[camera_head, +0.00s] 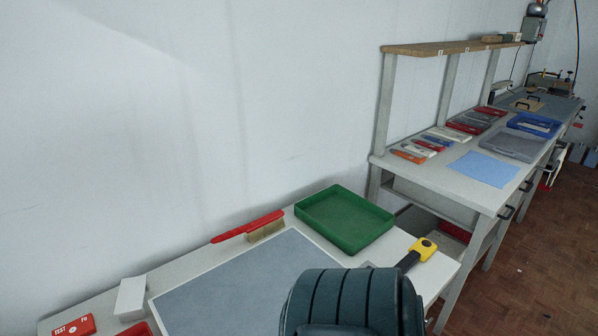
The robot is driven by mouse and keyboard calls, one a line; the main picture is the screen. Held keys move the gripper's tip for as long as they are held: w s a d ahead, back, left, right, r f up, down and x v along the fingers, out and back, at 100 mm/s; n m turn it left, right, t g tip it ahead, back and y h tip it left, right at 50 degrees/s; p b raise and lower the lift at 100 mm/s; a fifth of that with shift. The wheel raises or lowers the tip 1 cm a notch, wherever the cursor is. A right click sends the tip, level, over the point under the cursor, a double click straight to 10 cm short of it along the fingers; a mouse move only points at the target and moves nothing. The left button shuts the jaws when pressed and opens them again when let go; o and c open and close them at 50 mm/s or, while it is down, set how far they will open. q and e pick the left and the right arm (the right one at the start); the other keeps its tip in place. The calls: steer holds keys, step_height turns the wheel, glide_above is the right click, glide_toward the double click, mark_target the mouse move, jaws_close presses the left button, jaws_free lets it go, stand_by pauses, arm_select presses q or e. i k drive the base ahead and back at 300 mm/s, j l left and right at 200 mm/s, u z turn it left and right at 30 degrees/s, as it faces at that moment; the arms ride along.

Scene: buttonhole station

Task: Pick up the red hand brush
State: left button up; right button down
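The red hand brush (248,228) lies near the back edge of the near table, close to the wall. Its red handle points left, and its tan bristles show at the right end, facing the front of the table. It lies just behind a grey mat and to the left of a green tray. Nothing hides it. Neither of my grippers is in view.
The grey mat (235,287) is bare. The green tray (344,219) is empty. A yellow-and-black tool (422,249) lies at the table's right end. A white block (130,298) and red box (74,326) are at left. A dark ribbed shape (350,303) hides the table's front.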

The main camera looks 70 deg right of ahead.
mark_target(270, 219)
steer(key=z, duration=1.95)
